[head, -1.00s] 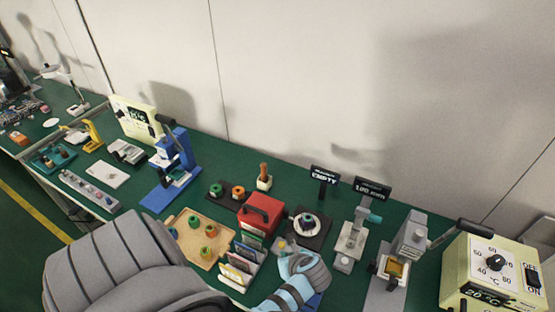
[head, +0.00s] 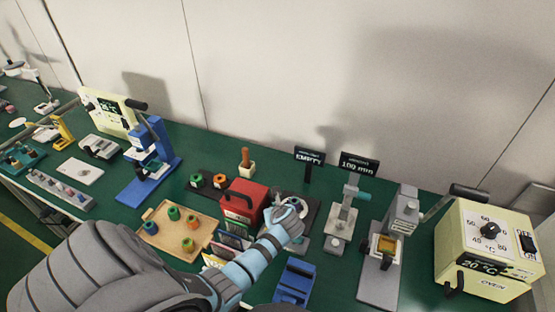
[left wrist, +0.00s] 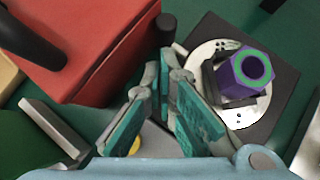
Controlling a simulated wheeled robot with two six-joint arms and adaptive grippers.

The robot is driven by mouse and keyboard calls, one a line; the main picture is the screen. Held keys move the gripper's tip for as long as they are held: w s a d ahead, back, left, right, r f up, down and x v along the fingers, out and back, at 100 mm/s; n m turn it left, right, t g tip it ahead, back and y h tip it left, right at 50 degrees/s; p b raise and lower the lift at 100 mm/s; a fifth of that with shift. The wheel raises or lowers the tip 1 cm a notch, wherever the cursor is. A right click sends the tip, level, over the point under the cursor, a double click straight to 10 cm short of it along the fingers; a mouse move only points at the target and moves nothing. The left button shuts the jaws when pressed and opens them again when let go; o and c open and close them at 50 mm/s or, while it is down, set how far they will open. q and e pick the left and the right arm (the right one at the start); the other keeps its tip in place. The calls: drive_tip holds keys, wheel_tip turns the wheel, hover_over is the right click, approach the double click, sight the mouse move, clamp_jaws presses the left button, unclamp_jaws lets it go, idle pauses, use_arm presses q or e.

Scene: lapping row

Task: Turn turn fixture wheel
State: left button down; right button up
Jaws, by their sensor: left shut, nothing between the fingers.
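The turn fixture is a black square plate (left wrist: 285,85) with a pale round wheel (left wrist: 205,52) on it. A purple hexagonal piece with a green ring on top (left wrist: 247,78) sits at the wheel's middle, against a dark block. My left gripper (left wrist: 165,80) is shut and empty, just left of the wheel in the left wrist view, its teal-padded fingers close to the plate's edge. I cannot tell whether they touch it. In the head view my left gripper (head: 289,212) covers part of the wheel and plate (head: 309,205). My right gripper is not in view.
A red box with a black handle (head: 243,203) stands close left of my gripper. A sign reading EMPTY (head: 309,155) stands behind the fixture. A grey gauge stand (head: 340,226) is to the right, a blue holder (head: 295,282) in front. A wooden tray (head: 165,241) lies left.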

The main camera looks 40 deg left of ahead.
use_arm(q)
drive_tip(key=shift+w+a, duration=0.15)
drive_tip(key=shift+a, duration=0.15)
drive_tip(key=shift+d+r, duration=0.1)
drive_tip(key=shift+w, duration=0.1)
drive_tip(key=shift+a+p, duration=0.25)
drive_tip(key=shift+p, duration=0.05)
